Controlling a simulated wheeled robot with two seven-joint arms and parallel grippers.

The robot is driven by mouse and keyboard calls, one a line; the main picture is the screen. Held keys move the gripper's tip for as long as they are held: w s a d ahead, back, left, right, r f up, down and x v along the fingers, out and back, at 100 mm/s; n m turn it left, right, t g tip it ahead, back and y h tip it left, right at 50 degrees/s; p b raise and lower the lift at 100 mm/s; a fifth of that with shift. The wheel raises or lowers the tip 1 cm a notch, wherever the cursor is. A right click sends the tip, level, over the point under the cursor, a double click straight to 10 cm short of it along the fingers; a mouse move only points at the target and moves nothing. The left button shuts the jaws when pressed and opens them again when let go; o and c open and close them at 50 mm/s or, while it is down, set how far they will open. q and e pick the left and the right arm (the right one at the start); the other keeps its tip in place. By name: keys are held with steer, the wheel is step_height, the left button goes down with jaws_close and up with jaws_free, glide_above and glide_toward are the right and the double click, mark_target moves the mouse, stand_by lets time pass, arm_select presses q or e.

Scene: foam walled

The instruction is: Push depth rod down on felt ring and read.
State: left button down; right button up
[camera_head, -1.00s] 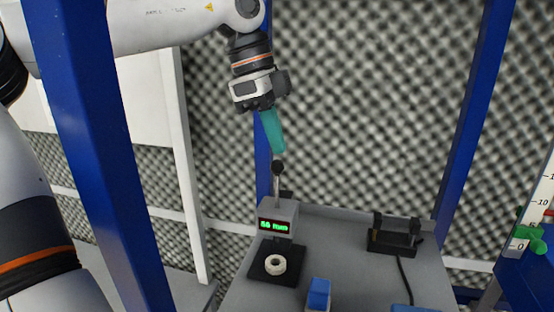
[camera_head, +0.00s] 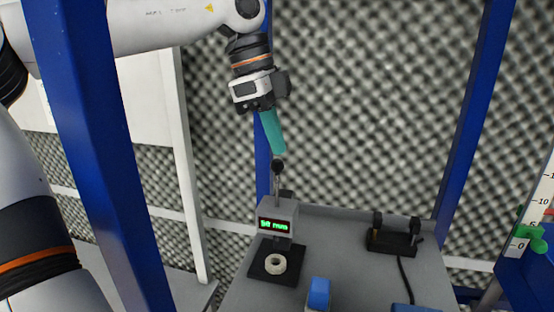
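The depth gauge is a small grey box (camera_head: 277,217) with a lit green readout (camera_head: 273,225) in mm; its digits are blurred, perhaps 50 or 58. A thin upright rod with a dark round knob (camera_head: 278,166) rises from it. The pale felt ring (camera_head: 275,263) lies flat on the black base (camera_head: 258,274) under the box. My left gripper (camera_head: 278,150) points down from above, its teal fingers seen as one bar with no gap, empty. Its tips are just above or touching the knob; I cannot tell which. My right gripper is not in view.
A black device (camera_head: 393,242) with a cable stands on the grey table (camera_head: 345,245) at right. A blue block (camera_head: 318,294) is at the front. A scale with a green piece (camera_head: 533,239) is at the right edge. Blue posts (camera_head: 110,170) frame the scene.

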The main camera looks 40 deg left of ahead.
mark_target(274, 160)
arm_select(q)
steer(key=shift+f+b, duration=1.95)
steer(key=shift+f, duration=0.6)
steer(key=shift+r+p, duration=2.15)
steer(key=shift+r, duration=0.4)
